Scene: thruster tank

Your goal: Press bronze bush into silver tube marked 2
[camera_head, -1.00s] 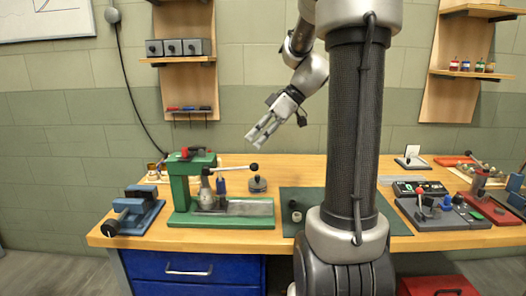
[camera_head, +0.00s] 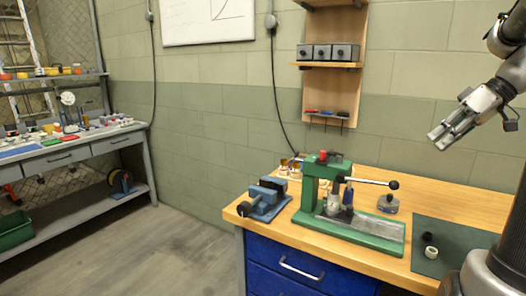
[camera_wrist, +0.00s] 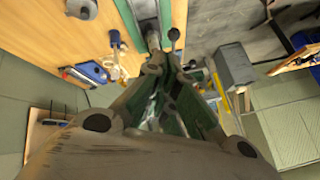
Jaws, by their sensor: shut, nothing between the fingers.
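My gripper (camera_head: 438,138) is shut and empty, raised in the air at the right, well above the bench. A green arbor press (camera_head: 311,185) with a long black-knobbed lever stands on the bench. A silver piece (camera_head: 333,206) stands on the press base beside a dark blue upright piece (camera_head: 347,196). A short pale silver tube-like part (camera_head: 431,253) and a small black part (camera_head: 427,237) sit on the dark green mat (camera_head: 455,245). Small brass-coloured parts (camera_head: 295,169) are behind the press, partly hidden. No tube number is readable, and I cannot pick out the bronze bush.
A blue vise (camera_head: 268,197) stands at the bench's left end. A round grey part (camera_head: 388,204) lies right of the press. A shelf (camera_head: 330,65) with grey boxes hangs above. A second workbench (camera_head: 70,150) stands far left, with free floor between.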

